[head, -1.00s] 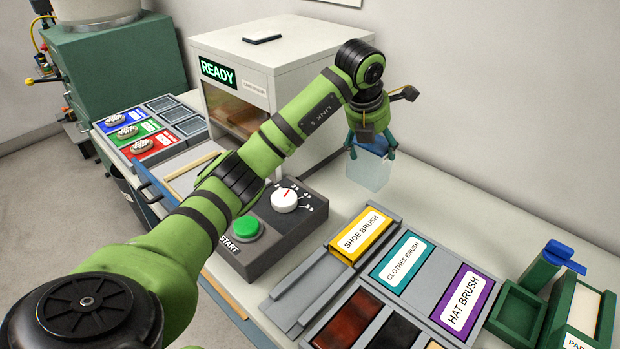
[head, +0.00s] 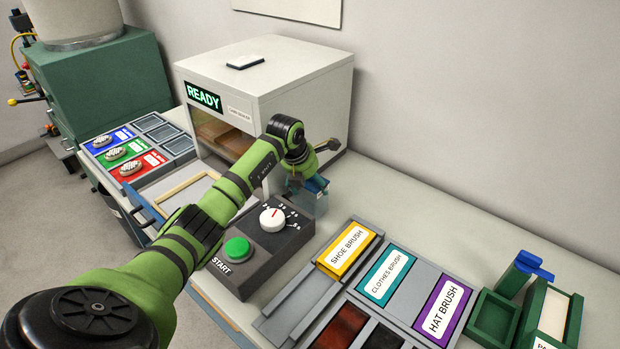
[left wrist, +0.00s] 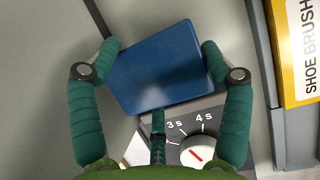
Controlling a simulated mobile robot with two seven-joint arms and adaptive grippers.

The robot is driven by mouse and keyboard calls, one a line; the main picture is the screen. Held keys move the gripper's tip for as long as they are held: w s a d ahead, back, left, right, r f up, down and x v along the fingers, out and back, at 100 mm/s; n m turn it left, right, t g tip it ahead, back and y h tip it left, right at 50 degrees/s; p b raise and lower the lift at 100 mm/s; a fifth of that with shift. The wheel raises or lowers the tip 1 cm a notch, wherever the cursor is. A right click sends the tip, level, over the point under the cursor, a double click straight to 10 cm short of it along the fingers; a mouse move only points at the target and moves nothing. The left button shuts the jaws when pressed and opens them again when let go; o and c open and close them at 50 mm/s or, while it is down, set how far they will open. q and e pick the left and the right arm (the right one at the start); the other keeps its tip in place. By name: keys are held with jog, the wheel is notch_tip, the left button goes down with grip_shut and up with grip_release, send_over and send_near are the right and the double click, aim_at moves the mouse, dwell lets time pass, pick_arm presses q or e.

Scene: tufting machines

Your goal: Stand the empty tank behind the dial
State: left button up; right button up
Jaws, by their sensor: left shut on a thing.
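The tank is a small clear box with a blue top; it shows behind the dial's grey box in the head view (head: 321,204), and its blue top fills the middle of the left wrist view (left wrist: 160,72). My left gripper (head: 312,183) is shut on the tank from above, with one finger on each side of the blue top. The tank looks upright; I cannot tell whether its base touches the table. The white dial (head: 272,218) with a red pointer sits on the dark grey control box; it also shows in the left wrist view (left wrist: 200,153). My right gripper is out of view.
The white machine (head: 300,90) with a READY display stands just behind and left of the tank. A green START button (head: 237,249) is on the control box. Labelled brush trays (head: 385,276) lie to the right. Bare table lies between tank and wall.

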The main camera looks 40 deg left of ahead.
pick_arm(q)
jog(key=shift+f, duration=0.15)
jog(key=shift+f, duration=0.1)
jog(key=o, duration=1.5)
jog(key=shift+b+v, duration=1.45)
jog(key=shift+v, duration=4.7)
